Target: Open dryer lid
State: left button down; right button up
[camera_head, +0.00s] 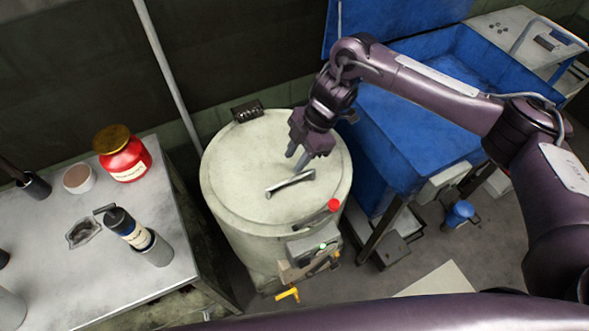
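The dryer (250,238) is a round, cream-coloured drum in the middle of the head view. Its flat lid (234,179) lies level on top, with a hinge (247,111) at the back edge. A metal bar handle (290,183) sits on the lid's front half. My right gripper (298,163) reaches in from the right and points down over the lid, just behind the handle. Its fingertips look close to the handle; I cannot tell whether they touch it. The finger gap is not clear from this angle. My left gripper is not in view.
A blue tub (405,135) stands close on the right. A grey table (110,250) with a red jar (122,155) and bottles is on the left.

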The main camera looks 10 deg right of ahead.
aim_at(292, 178)
jog(key=shift+w+d+r, duration=0.1)
jog(key=shift+d+r, duration=0.15)
jog(key=shift+d, duration=0.35)
jog(key=shift+w+d+r, duration=0.1)
jog(key=shift+d+r, duration=0.15)
jog(key=shift+d, duration=0.35)
jog(key=p+x, duration=0.2)
jog(key=x, duration=0.5)
jog(key=shift+s+a+f, duration=0.1)
jog(key=shift+s+f, duration=0.05)
jog(key=shift+f, duration=0.2)
grip_shut()
